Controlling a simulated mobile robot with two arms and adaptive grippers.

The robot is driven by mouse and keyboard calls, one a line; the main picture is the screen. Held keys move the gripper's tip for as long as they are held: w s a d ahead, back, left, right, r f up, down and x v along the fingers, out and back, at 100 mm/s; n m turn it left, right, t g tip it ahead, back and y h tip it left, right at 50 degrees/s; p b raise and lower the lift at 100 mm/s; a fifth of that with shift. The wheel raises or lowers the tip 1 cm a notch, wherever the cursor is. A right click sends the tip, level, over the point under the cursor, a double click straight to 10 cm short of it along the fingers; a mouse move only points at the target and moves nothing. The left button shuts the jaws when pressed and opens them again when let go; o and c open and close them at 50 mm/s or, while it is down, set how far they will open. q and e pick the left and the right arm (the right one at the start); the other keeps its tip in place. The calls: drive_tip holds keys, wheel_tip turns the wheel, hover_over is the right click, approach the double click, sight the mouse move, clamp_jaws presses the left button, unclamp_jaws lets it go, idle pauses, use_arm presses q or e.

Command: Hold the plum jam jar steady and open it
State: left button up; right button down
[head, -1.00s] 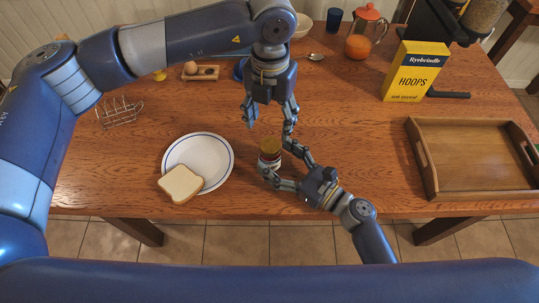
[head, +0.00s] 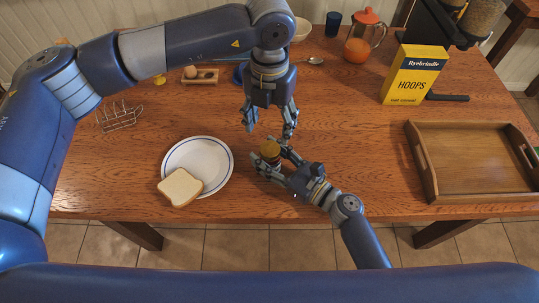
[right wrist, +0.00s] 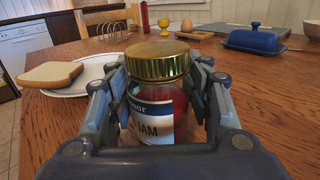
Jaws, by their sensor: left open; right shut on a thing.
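The plum jam jar (head: 268,160) stands upright on the table near its front edge, right of the plate. In the right wrist view the jar (right wrist: 157,109) shows a label reading "JAM" and a gold lid (right wrist: 157,61) seated on top. My right gripper (head: 270,162) is shut around the jar's sides; its fingers also show on both sides of the jar in the right wrist view (right wrist: 157,100). My left gripper (head: 269,131) is open and empty, pointing down, above and just behind the jar, apart from the lid.
A white plate (head: 213,153) with a bread slice (head: 180,187) lies to the left. A toast rack (head: 119,116), egg holder (head: 200,76), blue butter dish (right wrist: 253,40), cereal box (head: 413,75) and wooden tray (head: 421,180) stand around. The table between jar and tray is clear.

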sight(270, 148)
use_arm(q)
drive_tip(key=m, duration=0.5)
drive_tip(key=shift+m, duration=0.3)
drive_tip(key=m, duration=3.4)
drive_tip(key=shift+f+m, duration=0.4)
drive_tip(key=shift+f, duration=3.6)
